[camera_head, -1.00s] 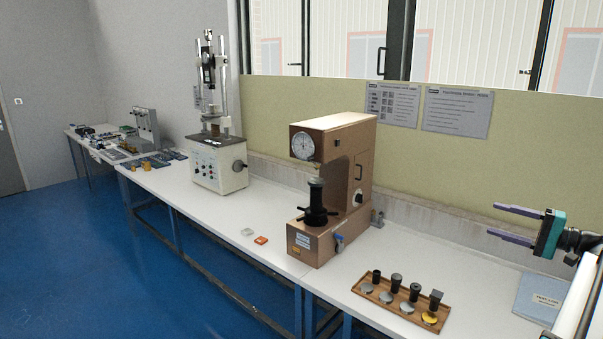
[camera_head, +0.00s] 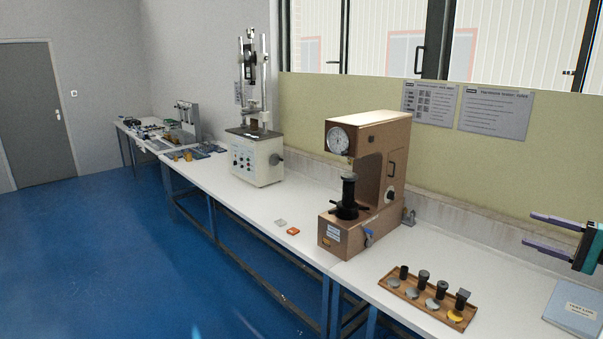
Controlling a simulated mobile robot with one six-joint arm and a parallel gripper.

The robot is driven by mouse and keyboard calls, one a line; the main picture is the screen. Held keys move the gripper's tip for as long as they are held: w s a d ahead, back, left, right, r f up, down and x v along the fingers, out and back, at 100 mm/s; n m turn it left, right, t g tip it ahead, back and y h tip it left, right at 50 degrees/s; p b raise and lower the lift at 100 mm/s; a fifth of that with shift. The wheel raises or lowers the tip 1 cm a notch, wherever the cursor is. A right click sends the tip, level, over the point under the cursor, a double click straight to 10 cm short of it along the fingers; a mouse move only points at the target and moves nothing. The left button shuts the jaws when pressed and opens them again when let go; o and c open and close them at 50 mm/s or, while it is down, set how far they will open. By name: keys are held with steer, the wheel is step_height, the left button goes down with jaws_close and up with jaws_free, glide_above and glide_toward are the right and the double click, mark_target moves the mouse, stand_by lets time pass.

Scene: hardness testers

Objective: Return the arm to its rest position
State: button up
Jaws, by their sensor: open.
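My gripper (camera_head: 549,236) shows at the right edge of the head view. Its two purple fingers point left and stand apart, with nothing between them. It is held above the right end of the bench, clear of the things there. Its teal body (camera_head: 590,248) is cut by the picture edge. The rest of my arm is out of view.
A brown hardness tester (camera_head: 385,165) stands mid-bench. A wooden tray (camera_head: 418,304) with several dark fixtures and discs lies before it, and a blue-grey booklet (camera_head: 574,306) lies under my gripper. A taller testing machine (camera_head: 256,160) stands farther left. Blue floor (camera_head: 110,260) is open at left.

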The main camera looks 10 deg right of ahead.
steer(key=w+a+f+n+g+y+b, duration=0.1)
steer(key=w+a+f+g+y+b, duration=0.1)
steer(key=w+a+f, duration=0.5)
steer(key=w+a+f+g+y+b, duration=0.15)
steer(key=w+a+f, duration=0.25)
steer(key=a+f, duration=0.55)
steer(key=w+a+f+n+g+y+b, duration=0.1)
steer(key=w+a+f+g+b, duration=0.1)
steer(key=w+a+f, duration=0.45)
steer(key=s+a+f+g+b, duration=0.3)
steer(key=a+f+g+b, duration=0.25)
steer(key=a+f, duration=2.25)
steer(key=s+a+f+n+g+h+b, duration=0.35)
steer(key=s+a+f+g, duration=0.35)
steer(key=s+a+f, duration=1.2)
steer(key=s+f+n+g+h+b, duration=0.1)
steer(key=s+f+g+h, duration=0.15)
steer(key=s+f, duration=0.5)
steer(key=s+f+n+g+h+b, duration=0.15)
steer(key=s+f+h, duration=0.3)
steer(key=s, duration=0.65)
steer(key=s+d+f+n+t+h, duration=0.1)
steer(key=s+d+f+n+h, duration=0.1)
steer(key=d, duration=0.7)
steer(key=shift+s+d+f+n+t+h, duration=0.15)
steer(key=shift+s+d+n+t+h, duration=0.2)
steer(key=shift+n+h, duration=0.45)
